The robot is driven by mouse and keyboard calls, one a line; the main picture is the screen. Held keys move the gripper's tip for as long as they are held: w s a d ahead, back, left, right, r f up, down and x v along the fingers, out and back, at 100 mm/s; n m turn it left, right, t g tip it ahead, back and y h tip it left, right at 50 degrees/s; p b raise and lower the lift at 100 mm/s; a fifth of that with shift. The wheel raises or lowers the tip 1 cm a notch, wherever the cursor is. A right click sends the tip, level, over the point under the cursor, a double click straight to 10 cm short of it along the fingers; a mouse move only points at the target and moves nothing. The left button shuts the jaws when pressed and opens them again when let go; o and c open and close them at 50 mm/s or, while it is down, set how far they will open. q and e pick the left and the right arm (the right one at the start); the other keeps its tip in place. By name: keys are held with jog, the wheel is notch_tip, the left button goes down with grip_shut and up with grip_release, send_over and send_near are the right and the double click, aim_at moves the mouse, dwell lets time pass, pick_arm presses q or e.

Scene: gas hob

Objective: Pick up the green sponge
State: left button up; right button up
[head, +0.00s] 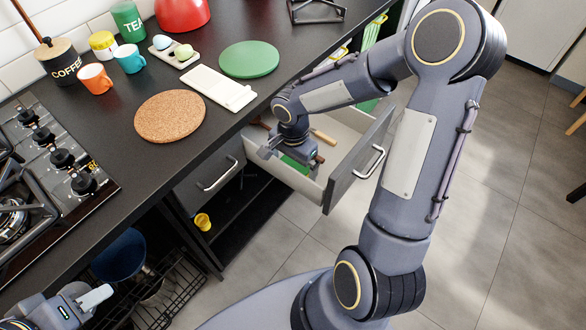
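A green sponge (295,164) appears to lie in the pulled-out drawer (343,178), mostly hidden under my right gripper. My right gripper (290,160) points down into the drawer, right over the green patch. Its fingers look spread apart, one on each side. Whether they touch the sponge cannot be told. My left gripper (94,298) is at the bottom left, in front of the lower rack and far from the drawer. Only part of it shows, so its opening is unclear.
The black counter above holds a cork mat (170,116), a white board (217,88), a green round mat (249,59), cups and canisters. The gas hob (50,150) is at the left. A wooden-handled item (323,137) lies in the drawer. A yellow cup (202,222) stands below.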

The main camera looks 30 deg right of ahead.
aim_at(295, 163)
jog(key=shift+c, duration=0.4)
jog(key=c, duration=0.9)
jog(key=shift+r, duration=0.1)
jog(key=shift+w+d+r, duration=0.15)
jog(key=shift+d+r, duration=0.05)
jog(key=shift+r, duration=0.3)
notch_tip(295, 163, up, 11)
jog(key=p, duration=0.3)
jog(key=w+d, duration=0.2)
jog(key=d, duration=0.4)
jog(key=w+d+p, duration=0.1)
jog(key=w+d, duration=0.2)
jog(key=d, duration=0.3)
jog(key=w+d, duration=0.3)
jog(key=d, duration=0.2)
jog(key=shift+d+f+p, duration=0.35)
jog(key=shift+d+p, duration=0.05)
